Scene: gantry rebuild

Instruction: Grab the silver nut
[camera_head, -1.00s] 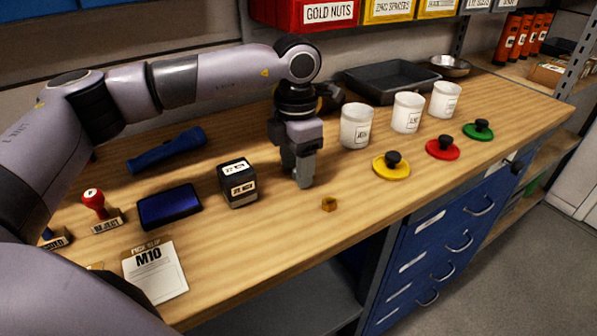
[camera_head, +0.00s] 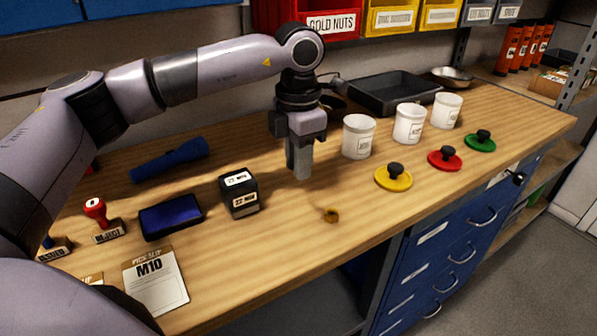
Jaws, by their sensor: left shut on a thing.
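My left gripper (camera_head: 301,174) points down over the middle of the wooden bench, with its fingertips a little above the top. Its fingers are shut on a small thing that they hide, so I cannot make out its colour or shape. No silver nut shows clearly anywhere on the bench. A small gold-coloured nut (camera_head: 331,215) lies on the bench in front of the gripper and slightly right, apart from it. My right gripper is not in view.
White labelled cups (camera_head: 358,137) stand right of the gripper, with yellow (camera_head: 393,181), red and green knobbed lids in front. A dark tray (camera_head: 392,95) stands behind.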

